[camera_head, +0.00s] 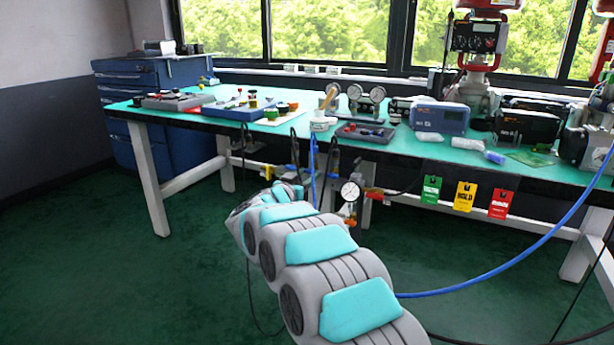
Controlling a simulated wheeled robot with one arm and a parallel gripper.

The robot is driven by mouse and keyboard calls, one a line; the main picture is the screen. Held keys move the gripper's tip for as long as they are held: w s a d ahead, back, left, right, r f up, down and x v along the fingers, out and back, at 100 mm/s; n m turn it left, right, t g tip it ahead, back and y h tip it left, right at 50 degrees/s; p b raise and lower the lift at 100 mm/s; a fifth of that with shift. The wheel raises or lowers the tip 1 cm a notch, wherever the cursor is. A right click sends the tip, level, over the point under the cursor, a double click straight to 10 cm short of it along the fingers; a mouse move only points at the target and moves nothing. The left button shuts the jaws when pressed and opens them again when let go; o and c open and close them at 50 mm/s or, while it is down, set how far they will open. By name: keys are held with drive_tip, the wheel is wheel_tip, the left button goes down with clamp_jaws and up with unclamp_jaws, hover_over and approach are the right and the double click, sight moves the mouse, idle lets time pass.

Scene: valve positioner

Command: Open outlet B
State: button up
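No outlet label that I can read shows, so I cannot tell which fitting is outlet B. Under the front edge of the bench hang air fittings: a yellow-handled fitting (267,171) left of centre, and a round white pressure gauge (350,191) with a red-handled fitting (376,191) to its right. Black and blue hoses hang near them. My grey and cyan arm reaches from the bottom centre up toward these fittings and covers part of the space below them. My gripper is hidden beyond the arm's far links, so its fingers do not show.
The green-topped bench (240,118) carries trays, gauges and instruments. Green (431,189), yellow (465,196) and red (501,204) tags hang from its front edge. A blue hose (500,264) crosses the right side. A blue cabinet (150,90) stands behind left. The floor at left is clear.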

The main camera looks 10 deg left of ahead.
clamp_jaws()
drive_tip(key=m+b, duration=0.1)
drive_tip(key=m, duration=0.3)
drive_tip(key=shift+f+m, duration=0.1)
drive_tip(key=shift+m, duration=0.3)
drive_tip(key=m+b, duration=0.2)
drive_tip(key=m, duration=0.2)
drive_tip(key=shift+f+b, duration=0.15)
drive_tip(key=shift+b, duration=0.25)
drive_tip(key=m+b, duration=0.5)
drive_tip(key=m, duration=0.2)
drive_tip(key=shift+m+b, duration=0.6)
drive_tip(key=shift+m, duration=0.5)
drive_tip(key=shift+r, duration=0.2)
